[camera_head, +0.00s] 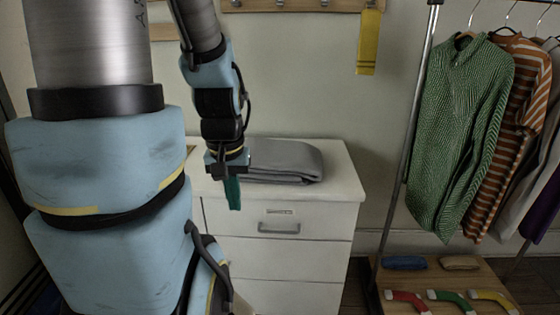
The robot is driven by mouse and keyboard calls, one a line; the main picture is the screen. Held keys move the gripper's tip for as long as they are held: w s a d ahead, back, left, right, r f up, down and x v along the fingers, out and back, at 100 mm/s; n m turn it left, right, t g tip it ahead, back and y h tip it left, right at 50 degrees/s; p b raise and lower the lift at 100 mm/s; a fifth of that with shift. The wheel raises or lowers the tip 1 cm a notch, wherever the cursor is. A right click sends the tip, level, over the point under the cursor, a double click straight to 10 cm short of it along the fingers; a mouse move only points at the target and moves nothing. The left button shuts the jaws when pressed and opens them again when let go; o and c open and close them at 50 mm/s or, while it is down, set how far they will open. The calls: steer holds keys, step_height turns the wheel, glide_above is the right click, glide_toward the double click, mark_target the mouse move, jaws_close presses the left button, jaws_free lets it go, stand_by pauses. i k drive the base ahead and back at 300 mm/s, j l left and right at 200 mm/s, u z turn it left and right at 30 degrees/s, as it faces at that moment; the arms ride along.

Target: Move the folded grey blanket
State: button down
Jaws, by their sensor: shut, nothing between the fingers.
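The folded grey blanket (288,161) lies flat on top of a white chest of drawers (338,190), in the middle of the head view. My gripper (233,194) points down in front of the blanket's left end, near the front edge of the chest top. Its green fingers are together and hold nothing. The gripper hides the left end of the blanket. I cannot tell from this view whether the gripper touches the blanket.
A clothes rack (408,130) with a green sweater (458,125) and a striped top (519,130) stands at right. Its wooden base (455,283) carries several coloured items. A wall rail (290,5) with a yellow strip (368,42) hangs above. The chest top right of the blanket is clear.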

mark_target(280, 162)
steer(key=i+j, duration=0.4)
steer(key=j, duration=0.15)
steer(key=i+j, duration=0.4)
steer(key=j, duration=0.15)
